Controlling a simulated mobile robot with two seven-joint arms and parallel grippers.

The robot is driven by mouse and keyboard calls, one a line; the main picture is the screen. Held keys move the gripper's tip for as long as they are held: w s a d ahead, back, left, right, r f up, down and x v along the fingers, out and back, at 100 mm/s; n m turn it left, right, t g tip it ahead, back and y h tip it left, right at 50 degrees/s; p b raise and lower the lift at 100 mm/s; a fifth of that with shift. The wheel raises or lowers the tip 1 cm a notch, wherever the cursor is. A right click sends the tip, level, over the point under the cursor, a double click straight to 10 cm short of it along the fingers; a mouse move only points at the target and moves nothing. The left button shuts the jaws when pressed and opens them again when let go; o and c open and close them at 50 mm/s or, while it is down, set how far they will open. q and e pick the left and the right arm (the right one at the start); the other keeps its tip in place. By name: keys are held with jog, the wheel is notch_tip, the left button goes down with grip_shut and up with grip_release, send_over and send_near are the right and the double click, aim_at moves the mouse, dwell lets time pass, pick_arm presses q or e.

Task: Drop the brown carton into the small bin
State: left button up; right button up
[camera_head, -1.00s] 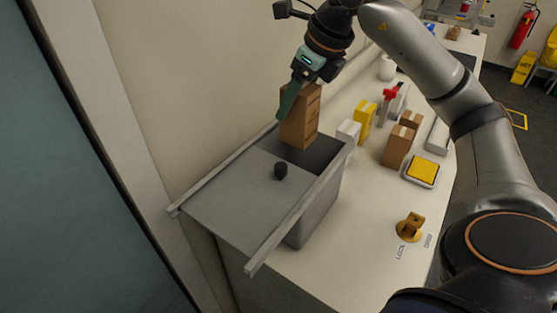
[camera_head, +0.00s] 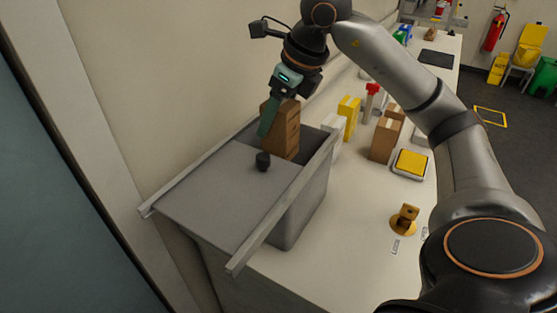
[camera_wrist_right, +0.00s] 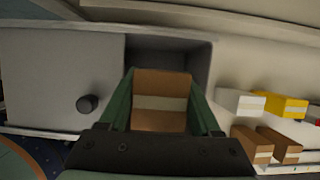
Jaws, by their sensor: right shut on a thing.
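The brown carton (camera_head: 285,130) is upright, slightly tilted, held over the open part of the small grey bin (camera_head: 306,209). My right gripper (camera_head: 268,118) is shut on it, with a green finger along its side. In the right wrist view, the carton (camera_wrist_right: 161,92) sits between both green fingers of the right gripper (camera_wrist_right: 162,108), above the dark bin opening (camera_wrist_right: 200,62). The grey sliding lid (camera_head: 215,190) with a black knob (camera_head: 263,161) covers the left part of the bin. The carton's lower end is near the opening's edge. My left gripper is not in view.
Yellow and white boxes (camera_head: 348,112) and other brown cartons (camera_head: 385,138) stand on the counter right of the bin. A yellow button (camera_head: 411,162) and a brass lock knob (camera_head: 404,220) are further right. The lid rails (camera_head: 285,205) run along the bin top.

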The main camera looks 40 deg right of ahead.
jog(key=o, duration=1.6)
jog(key=shift+c, duration=0.2)
jog(key=p+v, duration=0.4)
jog(key=v, duration=0.8)
jog(key=shift+s+r, duration=0.15)
jog(key=shift+r, duration=0.15)
